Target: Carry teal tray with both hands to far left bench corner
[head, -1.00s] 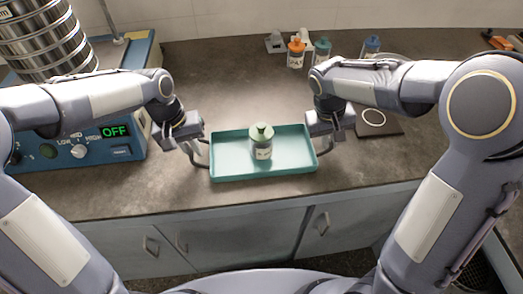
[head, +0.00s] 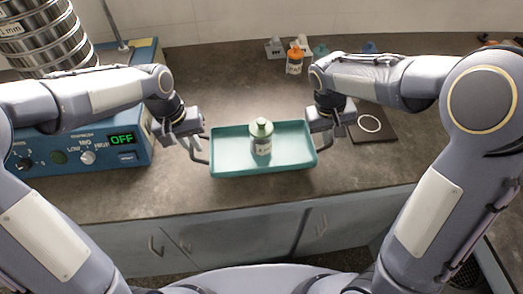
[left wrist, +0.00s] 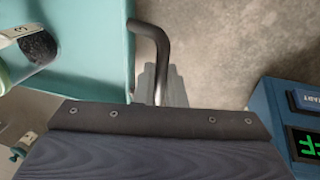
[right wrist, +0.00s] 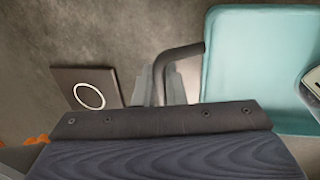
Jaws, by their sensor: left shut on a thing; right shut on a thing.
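The teal tray (head: 232,150) is level in front of me and appears raised a little above the bench. A bottle with a green cap (head: 261,138) stands upright in its middle. My left gripper (head: 192,146) is shut on the tray's left handle, a dark bent bar that also shows in the left wrist view (left wrist: 151,34). My right gripper (head: 327,135) is shut on the right handle, which shows in the right wrist view (right wrist: 181,56). The fingertips are partly hidden behind the gripper bodies.
A blue control box (head: 75,152) reading OFF, with a metal sieve stack (head: 48,42), stands at the left. An orange-capped bottle (head: 294,62) and other bottles are at the back. A dark plate with a white ring (head: 370,124) lies at the right. The bench behind the tray is clear.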

